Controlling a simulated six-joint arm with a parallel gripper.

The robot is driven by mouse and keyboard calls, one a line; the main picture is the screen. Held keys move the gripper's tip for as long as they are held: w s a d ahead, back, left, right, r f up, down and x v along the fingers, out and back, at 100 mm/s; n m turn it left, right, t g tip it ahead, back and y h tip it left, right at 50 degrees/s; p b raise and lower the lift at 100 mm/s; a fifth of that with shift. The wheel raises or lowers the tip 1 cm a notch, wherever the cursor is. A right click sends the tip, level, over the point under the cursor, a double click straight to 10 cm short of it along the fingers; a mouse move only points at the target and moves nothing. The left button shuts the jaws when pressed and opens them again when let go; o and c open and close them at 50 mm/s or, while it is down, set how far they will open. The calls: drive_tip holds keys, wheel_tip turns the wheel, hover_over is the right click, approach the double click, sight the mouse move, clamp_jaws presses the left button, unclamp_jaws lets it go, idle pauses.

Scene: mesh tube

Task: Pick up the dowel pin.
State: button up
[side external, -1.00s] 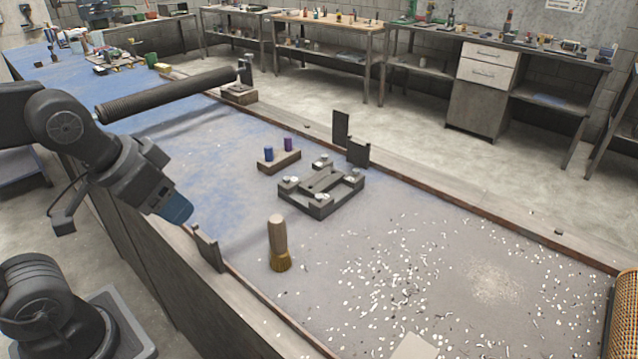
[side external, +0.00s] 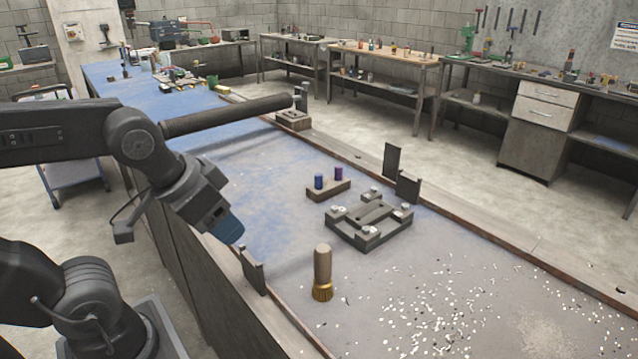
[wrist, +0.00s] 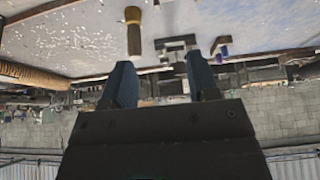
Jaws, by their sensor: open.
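Two short upright pins, one blue (side external: 318,182) and one purple (side external: 338,173), stand in a small brown block (side external: 329,190) on the bench; I cannot tell which is the dowel pin. They show small and unclear in the wrist view (wrist: 223,50). My gripper (side external: 231,230) is over the bench's near edge, left of the pins and well apart from them. In the wrist view my gripper's (wrist: 159,62) two blue fingers are spread with nothing between them.
A brush (side external: 322,268) stands upright on the bench. A dark fixture (side external: 369,220) is right of the pin block, with upright plates (side external: 392,160) behind it. A dark ribbed cylinder (side external: 230,115) spans the bench beyond my arm. White flecks (side external: 450,310) litter the right.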

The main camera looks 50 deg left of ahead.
drive_tip(key=m+g+y, duration=0.2)
drive_tip(key=m+y, duration=1.1)
drive_tip(key=m, duration=0.8)
approach(321, 177)
drive_tip(key=shift+s+d+r, duration=0.25)
drive_tip(key=shift+s+r, duration=0.15)
drive_tip(key=shift+s, duration=0.1)
drive_tip(key=shift+w+a+f, duration=0.1)
drive_tip(key=shift+w+f, duration=0.05)
drive_tip(key=shift+w, duration=0.05)
drive_tip(key=x, duration=0.8)
drive_tip(key=shift+x, duration=2.75)
drive_tip(key=shift+w+f, duration=0.1)
drive_tip(key=shift+w, duration=0.05)
drive_tip(key=shift+c, duration=0.3)
